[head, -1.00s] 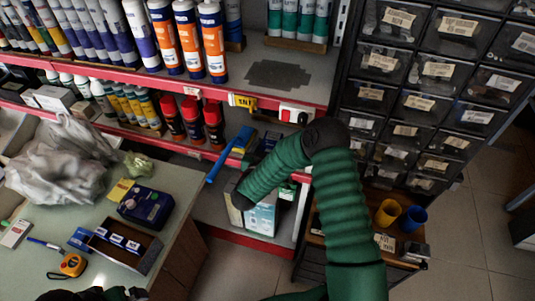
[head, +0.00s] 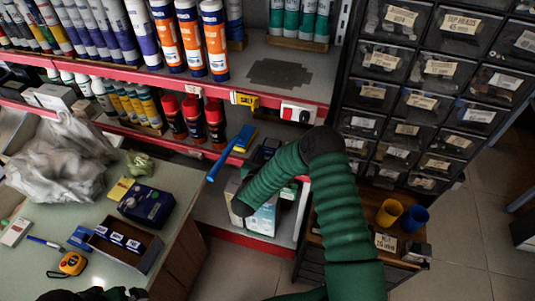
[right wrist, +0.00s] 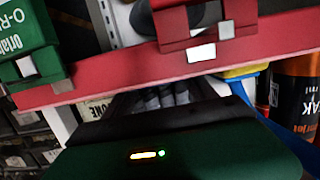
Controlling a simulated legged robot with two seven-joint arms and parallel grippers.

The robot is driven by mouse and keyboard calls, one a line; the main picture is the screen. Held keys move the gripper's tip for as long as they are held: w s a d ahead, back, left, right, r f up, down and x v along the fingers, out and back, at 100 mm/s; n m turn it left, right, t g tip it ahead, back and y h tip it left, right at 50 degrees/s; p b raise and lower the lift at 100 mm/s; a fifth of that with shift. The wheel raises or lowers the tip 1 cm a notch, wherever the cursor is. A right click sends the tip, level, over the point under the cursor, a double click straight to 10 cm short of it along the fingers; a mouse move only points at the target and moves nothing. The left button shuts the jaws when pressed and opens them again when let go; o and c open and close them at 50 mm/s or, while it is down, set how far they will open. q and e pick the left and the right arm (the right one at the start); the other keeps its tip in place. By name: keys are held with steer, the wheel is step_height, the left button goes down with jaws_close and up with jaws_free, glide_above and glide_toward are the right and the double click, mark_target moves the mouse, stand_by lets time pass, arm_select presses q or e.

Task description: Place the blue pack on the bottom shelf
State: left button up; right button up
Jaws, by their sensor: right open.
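A dark blue pack (head: 147,205) lies on the counter at the left; a smaller bright blue pack (head: 81,238) lies near it. I cannot tell which one is the blue pack meant. The bottom shelf (head: 213,211) has a red front edge and holds a white-and-teal box, partly covered by my right arm. My right arm bends down over this shelf. In the right wrist view my right gripper (right wrist: 165,105) is below a red shelf edge; no blue pack shows in it. Its fingertips are not clear. My left gripper (head: 105,294) is only a dark piece at the bottom edge.
The counter (head: 55,210) also holds a grey plastic bag (head: 60,160), an open dark tray (head: 122,245) and an orange tape measure (head: 72,263). A blue-handled brush (head: 228,155) sticks out over the middle shelf's edge. Drawers (head: 410,100) stand at the right, above cups.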

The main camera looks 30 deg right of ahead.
steer(key=shift+a+f, duration=0.1)
steer(key=shift+f, duration=0.05)
steer(key=shift+s+a+r, duration=0.15)
steer(key=shift+r, duration=0.05)
steer(key=v, duration=1.1)
steer(key=shift+s+a+r+p, duration=0.15)
steer(key=shift+s+r+p, duration=0.1)
steer(key=shift+p, duration=0.15)
stand_by(0.7)
